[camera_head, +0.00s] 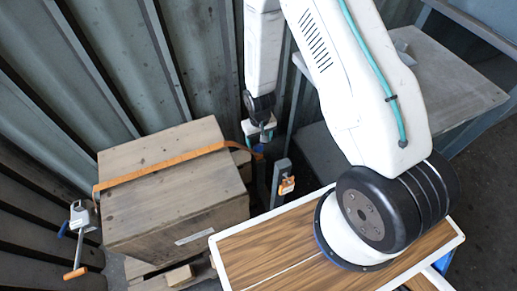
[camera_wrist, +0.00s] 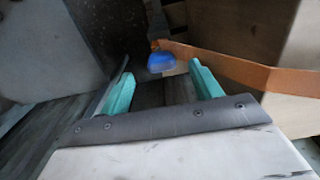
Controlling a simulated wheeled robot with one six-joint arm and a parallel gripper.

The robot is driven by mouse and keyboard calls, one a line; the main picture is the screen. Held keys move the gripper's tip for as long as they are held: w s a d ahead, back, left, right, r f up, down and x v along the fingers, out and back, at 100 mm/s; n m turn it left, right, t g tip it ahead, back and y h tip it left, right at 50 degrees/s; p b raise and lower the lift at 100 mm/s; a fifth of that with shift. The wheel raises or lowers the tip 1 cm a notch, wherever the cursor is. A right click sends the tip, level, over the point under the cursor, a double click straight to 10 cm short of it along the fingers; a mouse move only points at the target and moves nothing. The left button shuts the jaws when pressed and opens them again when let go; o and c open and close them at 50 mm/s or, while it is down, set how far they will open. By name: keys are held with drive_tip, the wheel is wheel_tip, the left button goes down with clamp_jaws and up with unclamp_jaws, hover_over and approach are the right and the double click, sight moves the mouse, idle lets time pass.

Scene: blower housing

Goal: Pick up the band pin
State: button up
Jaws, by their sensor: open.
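A blue knob, which looks like the band pin (camera_wrist: 161,62), shows in the wrist view at the end of the orange band (camera_wrist: 225,65). It lies just beyond the gap between the teal fingers of my gripper (camera_wrist: 163,84), roughly centred. My gripper is open with nothing between its fingers. In the head view my gripper (camera_head: 262,133) hangs down beside the back right corner of the wooden crate (camera_head: 165,205), close to the end of the band (camera_head: 165,162). The pin is small there and mostly hidden, so contact cannot be told.
A ratchet (camera_head: 80,218) with blue and orange handles sits on the crate's left side. A grey post with an orange tag (camera_head: 286,186) stands right of the crate. Corrugated walls (camera_head: 120,60) close the back.

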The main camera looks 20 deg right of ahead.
sight(258, 150)
wheel_tip(258, 150, down, 3)
drive_tip(key=shift+s, duration=0.1)
drive_tip(key=shift+w+a+f, duration=0.1)
drive_tip(key=shift+w+f, duration=0.05)
drive_tip(key=shift+f, duration=1.2)
drive_tip(key=shift+w+f, duration=0.15)
drive_tip(key=shift+f, duration=1.15)
drive_tip(key=c, duration=1.1)
